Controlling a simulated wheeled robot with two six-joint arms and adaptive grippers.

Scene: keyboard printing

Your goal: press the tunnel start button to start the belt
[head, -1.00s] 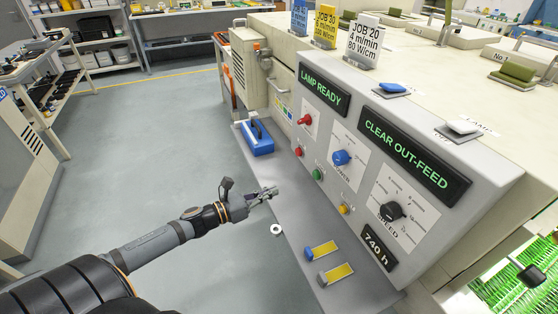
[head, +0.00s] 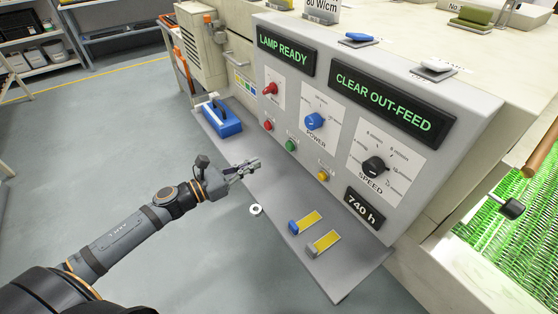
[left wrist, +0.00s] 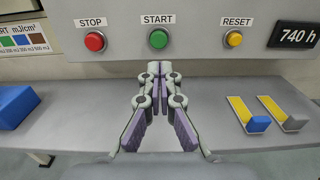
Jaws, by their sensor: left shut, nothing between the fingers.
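The green START button (head: 291,146) is on the lower part of the grey control panel (head: 330,175). In the left wrist view the green START button (left wrist: 158,39) sits between the red STOP button (left wrist: 95,41) and the yellow RESET button (left wrist: 234,38). My left gripper (head: 250,166) is shut and empty, over the shelf below the panel. In the left wrist view its fingertips (left wrist: 159,70) are just below the green button in the picture, apart from it. My right gripper is not in view.
A grey shelf (head: 275,222) runs below the panel. It carries a blue box (head: 222,120) at the far end and blue and grey sliders on yellow strips (head: 308,221) nearer. Displays read LAMP READY (head: 286,51) and CLEAR OUT-FEED (head: 390,99).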

